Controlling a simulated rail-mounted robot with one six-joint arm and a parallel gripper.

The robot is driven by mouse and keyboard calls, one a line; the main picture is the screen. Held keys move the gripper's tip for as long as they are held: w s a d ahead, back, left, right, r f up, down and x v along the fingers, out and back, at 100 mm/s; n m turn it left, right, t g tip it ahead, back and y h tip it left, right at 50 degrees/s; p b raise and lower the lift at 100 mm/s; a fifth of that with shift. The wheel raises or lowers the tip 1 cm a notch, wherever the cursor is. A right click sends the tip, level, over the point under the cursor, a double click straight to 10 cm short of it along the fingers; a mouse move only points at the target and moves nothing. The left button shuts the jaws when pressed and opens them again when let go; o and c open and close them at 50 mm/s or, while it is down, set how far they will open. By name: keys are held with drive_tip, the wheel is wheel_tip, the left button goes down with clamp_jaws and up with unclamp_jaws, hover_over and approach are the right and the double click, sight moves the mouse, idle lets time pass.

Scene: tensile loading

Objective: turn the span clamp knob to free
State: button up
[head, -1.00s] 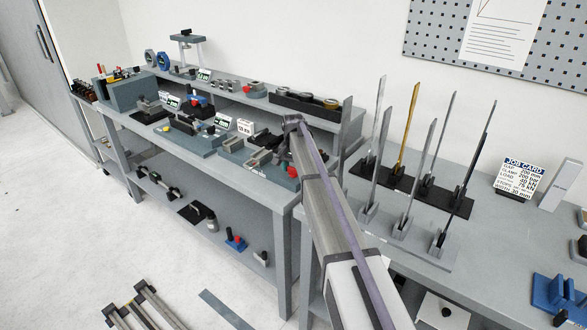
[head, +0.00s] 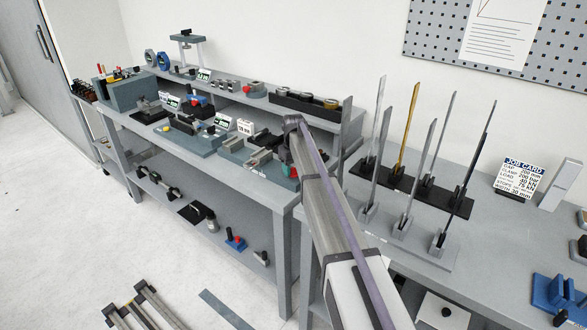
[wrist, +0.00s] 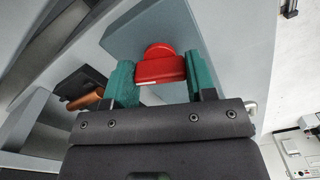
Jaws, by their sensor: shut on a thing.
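The red span clamp knob (wrist: 160,66) shows in the wrist view between the two green finger pads of my gripper (wrist: 161,80). My gripper is shut on the knob, with a pad on each side of its bar-shaped grip. The knob sits on a blue-grey block (wrist: 130,35). In the head view, my arm hides most of the gripper, and a small bit of red (head: 291,171) shows beside the arm at the right end of the workbench. The knob's marking is not readable.
Grey fixtures (head: 258,155) and small label cards (head: 244,127) stand on the bench left of the gripper. A rack of tall thin strips (head: 415,190) stands on the right table. An orange-brown cylinder (wrist: 87,100) lies left of the gripper in the wrist view.

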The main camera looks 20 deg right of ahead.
drive_tip(key=n, duration=0.4)
drive_tip(key=shift+n, duration=0.3)
idle(0.4)
drive_tip(key=o, duration=0.9)
drive_tip(key=shift+o, duration=0.2)
drive_tip(key=shift+r, duration=0.1)
wheel_tip(320, 180, up, 11)
drive_tip(key=p, duration=1.1)
drive_tip(key=shift+f, duration=0.2)
